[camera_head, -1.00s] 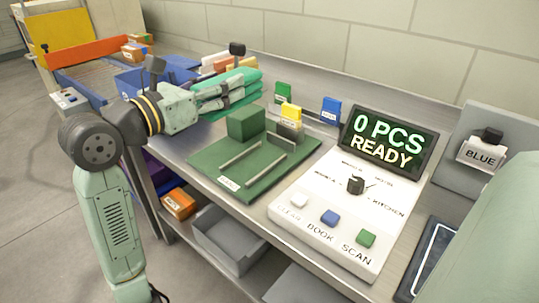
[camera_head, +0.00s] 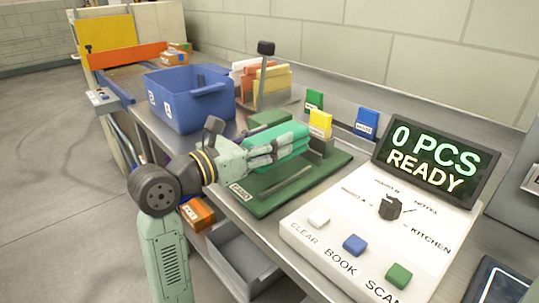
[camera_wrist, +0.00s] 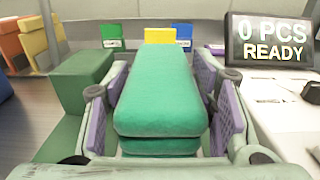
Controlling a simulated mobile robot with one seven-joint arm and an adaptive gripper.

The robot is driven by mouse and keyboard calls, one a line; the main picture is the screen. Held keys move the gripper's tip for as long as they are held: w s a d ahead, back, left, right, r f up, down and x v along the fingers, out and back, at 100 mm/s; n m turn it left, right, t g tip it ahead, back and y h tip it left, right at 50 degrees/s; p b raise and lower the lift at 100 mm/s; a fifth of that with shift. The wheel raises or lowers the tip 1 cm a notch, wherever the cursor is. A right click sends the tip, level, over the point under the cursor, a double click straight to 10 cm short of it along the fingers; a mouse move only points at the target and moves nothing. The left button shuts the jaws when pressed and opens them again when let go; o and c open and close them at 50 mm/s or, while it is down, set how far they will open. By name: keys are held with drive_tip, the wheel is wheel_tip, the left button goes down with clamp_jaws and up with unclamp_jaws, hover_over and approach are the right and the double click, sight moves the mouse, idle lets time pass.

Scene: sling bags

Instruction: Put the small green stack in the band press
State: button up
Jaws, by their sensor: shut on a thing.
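The small green stack (camera_head: 281,141) is made of folded green layers. My gripper (camera_head: 262,150) is shut on it, with the purple-padded fingers along its two sides in the wrist view, where the stack (camera_wrist: 160,95) fills the middle. The band press (camera_head: 318,170) appears to be the dark green base with a green block (camera_head: 268,118) and low rails. The stack is over this base. I cannot tell whether it touches it. My gripper and the stack hide part of the base and the block.
A white console (camera_head: 372,235) with a display (camera_head: 436,158) reading "0 PCS READY" stands to the right. A blue bin (camera_head: 188,100) and a rack of coloured folded cloths (camera_head: 262,82) are at the left and back. Green, yellow (camera_head: 320,123) and blue tags stand behind the base.

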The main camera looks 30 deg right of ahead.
drive_tip(key=shift+f, duration=1.85)
drive_tip(key=shift+f, duration=0.2)
drive_tip(key=o, duration=1.3)
drive_tip(key=shift+c, duration=0.2)
drive_tip(key=shift+r, duration=0.2)
drive_tip(key=s+a+b, duration=0.1)
drive_tip(key=a+b, duration=0.2)
drive_tip(key=a, duration=0.9)
drive_tip(key=shift+s, duration=0.35)
